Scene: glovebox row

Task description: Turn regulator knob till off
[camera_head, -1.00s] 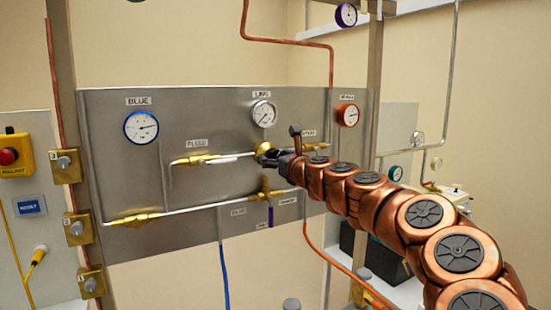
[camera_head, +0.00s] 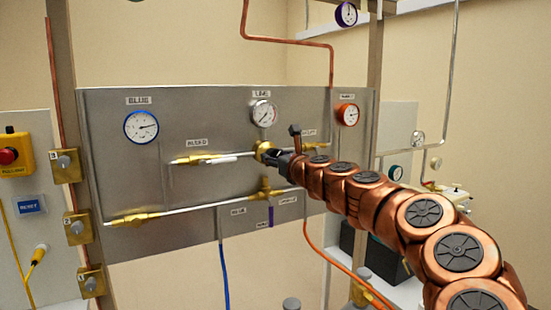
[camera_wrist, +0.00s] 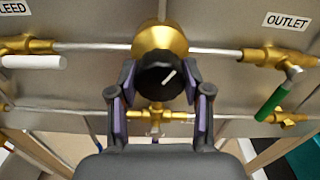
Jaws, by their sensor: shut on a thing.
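The regulator is a round brass body (camera_wrist: 160,40) with a black knob (camera_wrist: 158,78) on its front, bearing a white pointer mark. In the wrist view the mark slants up to the right. My gripper (camera_wrist: 160,95) has its two fingers on either side of the knob, shut on it. In the head view my gripper (camera_head: 277,157) reaches the brass regulator (camera_head: 262,149) from the right and hides most of the knob. The LINE gauge (camera_head: 264,113) is above the regulator, its needle hard to read.
The bleed valve (camera_wrist: 30,54) with a white handle is left of the knob. The outlet valve (camera_wrist: 278,68) with a green handle (camera_wrist: 273,105) is at right. A brass fitting (camera_wrist: 157,116) lies below. The blue gauge (camera_head: 141,127) and orange gauge (camera_head: 347,115) flank the panel (camera_head: 190,105).

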